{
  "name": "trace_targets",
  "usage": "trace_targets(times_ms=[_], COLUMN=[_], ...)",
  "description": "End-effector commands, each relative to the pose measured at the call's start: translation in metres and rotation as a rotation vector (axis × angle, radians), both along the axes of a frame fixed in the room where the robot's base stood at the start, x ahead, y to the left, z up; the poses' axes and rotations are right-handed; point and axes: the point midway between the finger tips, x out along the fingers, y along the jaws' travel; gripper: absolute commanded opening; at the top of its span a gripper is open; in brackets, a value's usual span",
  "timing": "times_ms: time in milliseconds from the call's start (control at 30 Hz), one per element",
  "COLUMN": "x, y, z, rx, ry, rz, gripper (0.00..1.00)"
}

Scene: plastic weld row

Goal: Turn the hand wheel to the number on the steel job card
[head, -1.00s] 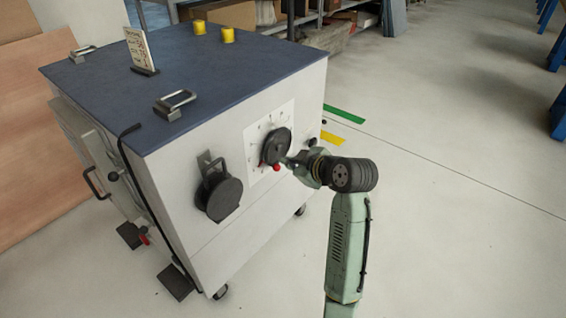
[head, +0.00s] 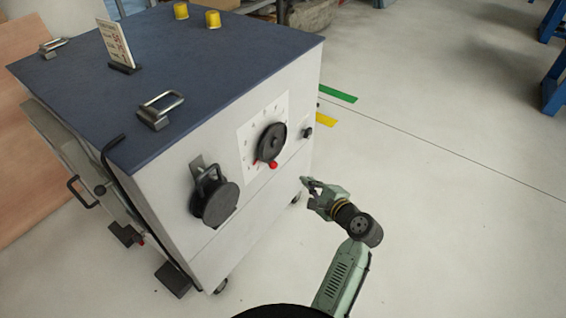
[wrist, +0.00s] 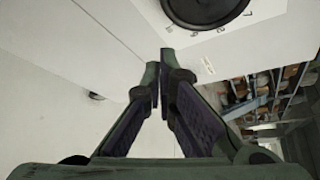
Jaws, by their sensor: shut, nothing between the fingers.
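The black hand wheel (head: 271,142) is on a white dial plate (head: 249,166) with small numbers on the front of the grey cabinet. Its red knob (head: 273,165) sits at the bottom of the wheel. In the wrist view the wheel (wrist: 205,8) shows at the top edge, with a few dial numbers below it. My gripper (head: 306,184) is below and right of the wheel, apart from it; its fingers (wrist: 158,62) are shut and empty. A job card (head: 115,42) stands in a dark holder on the cabinet top; its writing is too small to read.
A round black cover or handle (head: 215,198) sticks out left of the dial. A small black knob (head: 307,132) is right of it. Metal handles (head: 160,110) and yellow caps (head: 212,19) are on the top.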

Motion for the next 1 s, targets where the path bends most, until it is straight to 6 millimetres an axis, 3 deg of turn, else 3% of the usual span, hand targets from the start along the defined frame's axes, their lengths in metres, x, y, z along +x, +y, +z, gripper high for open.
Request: trace_targets(times_ms=[133, 267, 667, 1000], x=[-0.001, 0.011, 0.081, 0.061], y=[-0.002, 0.005, 0.043, 0.066], z=[-0.006, -0.010, -0.034, -0.012], rx=[0.069, 0.073, 0.069, 0.068], ry=[0.038, 0.039, 0.038, 0.038], rz=[-0.036, -0.034, -0.033, -0.035], gripper=[0.00, 0.00, 0.00, 0.00])
